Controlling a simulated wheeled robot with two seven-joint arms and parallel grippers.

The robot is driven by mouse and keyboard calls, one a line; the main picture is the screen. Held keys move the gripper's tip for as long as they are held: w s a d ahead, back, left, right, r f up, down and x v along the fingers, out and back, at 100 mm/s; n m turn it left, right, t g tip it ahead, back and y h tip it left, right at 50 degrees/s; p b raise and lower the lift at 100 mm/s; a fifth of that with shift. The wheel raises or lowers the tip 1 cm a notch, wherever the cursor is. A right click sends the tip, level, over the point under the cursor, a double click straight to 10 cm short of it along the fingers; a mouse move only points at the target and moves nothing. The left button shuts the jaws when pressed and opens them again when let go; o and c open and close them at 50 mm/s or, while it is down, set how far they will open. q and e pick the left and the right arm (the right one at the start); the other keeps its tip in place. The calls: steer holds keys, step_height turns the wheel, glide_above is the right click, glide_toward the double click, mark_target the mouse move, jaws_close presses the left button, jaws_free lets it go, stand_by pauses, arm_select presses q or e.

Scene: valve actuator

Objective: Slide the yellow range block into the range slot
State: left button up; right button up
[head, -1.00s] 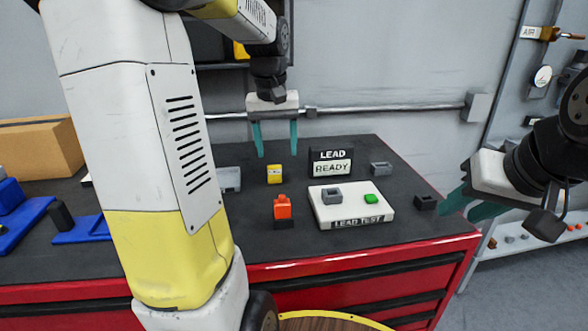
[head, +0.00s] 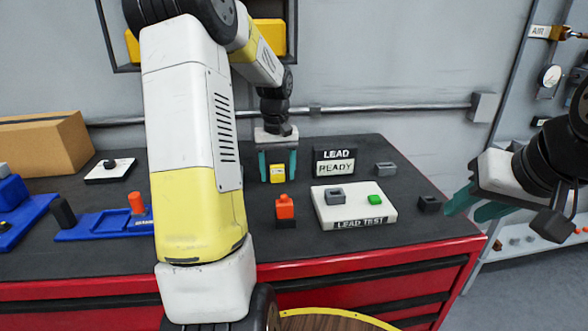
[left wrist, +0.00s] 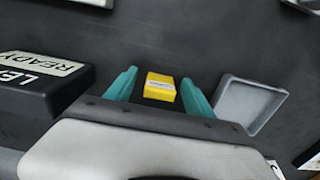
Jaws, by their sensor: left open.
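The yellow range block (head: 277,174) stands on the dark bench top, with a pale label on its face. It also shows in the left wrist view (left wrist: 160,87). My left gripper (head: 277,178) is open and points down, with one teal finger on each side of the block. In the left wrist view small gaps show between the block and the fingers (left wrist: 160,85). My right gripper (head: 471,208) is open and empty at the bench's right edge. I cannot tell which opening is the range slot.
The LEAD READY sign (head: 334,162) and white LEAD TEST plate (head: 350,222) stand to the right. An orange-topped part (head: 285,208) is in front. A grey tray (left wrist: 248,103) lies beside the left gripper. Blue fixtures (head: 100,226) and a cardboard box (head: 40,145) are at left.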

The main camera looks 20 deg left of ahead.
arm_select(q)
jaws_close()
stand_by(0.3)
